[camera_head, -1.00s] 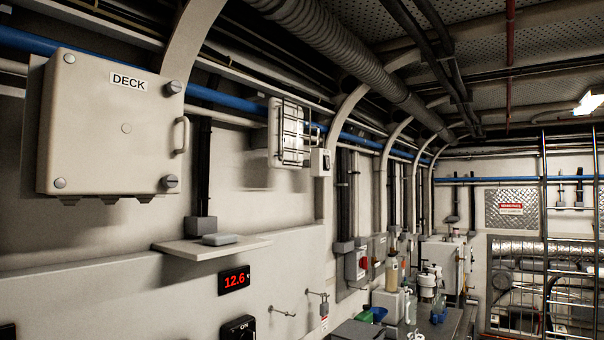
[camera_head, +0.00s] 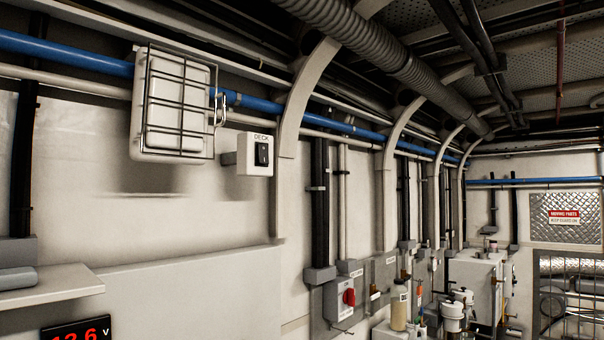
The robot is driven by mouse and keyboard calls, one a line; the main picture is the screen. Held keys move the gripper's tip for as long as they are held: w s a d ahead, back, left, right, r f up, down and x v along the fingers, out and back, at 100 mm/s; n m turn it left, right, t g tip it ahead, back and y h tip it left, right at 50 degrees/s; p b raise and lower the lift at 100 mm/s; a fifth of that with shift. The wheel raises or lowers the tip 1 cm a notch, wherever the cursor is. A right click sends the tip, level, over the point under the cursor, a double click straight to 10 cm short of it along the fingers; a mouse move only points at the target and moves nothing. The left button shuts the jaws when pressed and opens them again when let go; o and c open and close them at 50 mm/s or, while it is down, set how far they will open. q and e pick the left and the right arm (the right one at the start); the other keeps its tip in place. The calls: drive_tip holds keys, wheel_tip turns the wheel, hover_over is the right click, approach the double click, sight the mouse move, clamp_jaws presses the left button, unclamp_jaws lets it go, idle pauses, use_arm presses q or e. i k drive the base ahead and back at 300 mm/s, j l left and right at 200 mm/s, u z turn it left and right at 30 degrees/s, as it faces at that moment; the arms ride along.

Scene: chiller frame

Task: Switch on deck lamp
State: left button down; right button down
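A caged lamp (camera_head: 175,105) is fixed high on the left wall, a white box behind a dark wire guard with a handle at its right side. It looks unlit. Right of it and slightly lower is a small white switch box (camera_head: 255,154) labelled DECK, with a black rocker switch (camera_head: 262,154) on its face. I cannot tell the rocker's position. Neither of my grippers is in view.
A shelf (camera_head: 50,288) with a grey block juts from the wall at lower left, above a red digital display (camera_head: 75,331). A grey box with a red rotary switch (camera_head: 348,297) is on the wall further right. Bottles and white canisters (camera_head: 455,310) stand at lower right.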

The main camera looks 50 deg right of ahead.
sight(262, 150)
drive_tip(key=l, duration=1.6)
